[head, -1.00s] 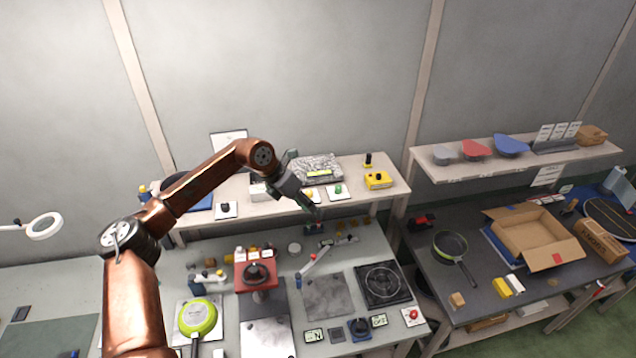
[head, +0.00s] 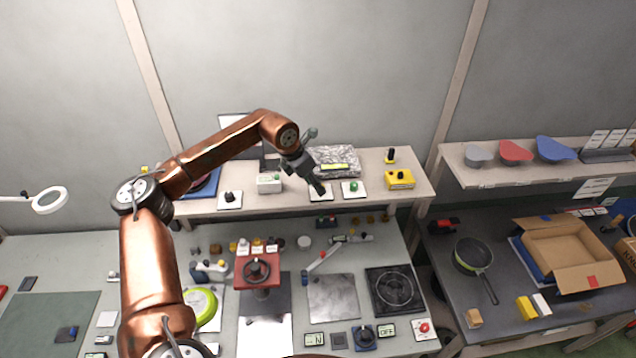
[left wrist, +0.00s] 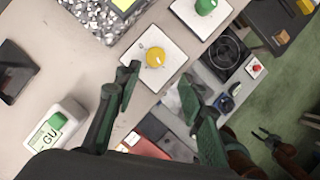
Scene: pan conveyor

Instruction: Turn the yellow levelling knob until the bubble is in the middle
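The yellow knob (left wrist: 155,57) sits on a white square plate (left wrist: 171,72) on the shelf. In the head view my gripper hides most of this knob; part of its plate (head: 318,197) shows. The yellow-green bubble vial (head: 335,167) is on a speckled grey block (head: 347,155) behind the plates; the bubble is too small to make out. My left gripper (head: 317,186) is over the knob's plate. In the left wrist view its fingers (left wrist: 160,92) are apart and empty, just short of the knob. My right gripper (left wrist: 266,137) shows low at the right, fingers apart, empty.
A green knob (left wrist: 205,5) on its own plate stands right of the yellow one. A yellow box with a black knob (head: 400,178) is further right. A white GU box (left wrist: 57,124) is on the left. The bench below holds a hob (head: 394,289) and a red stand (head: 257,268).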

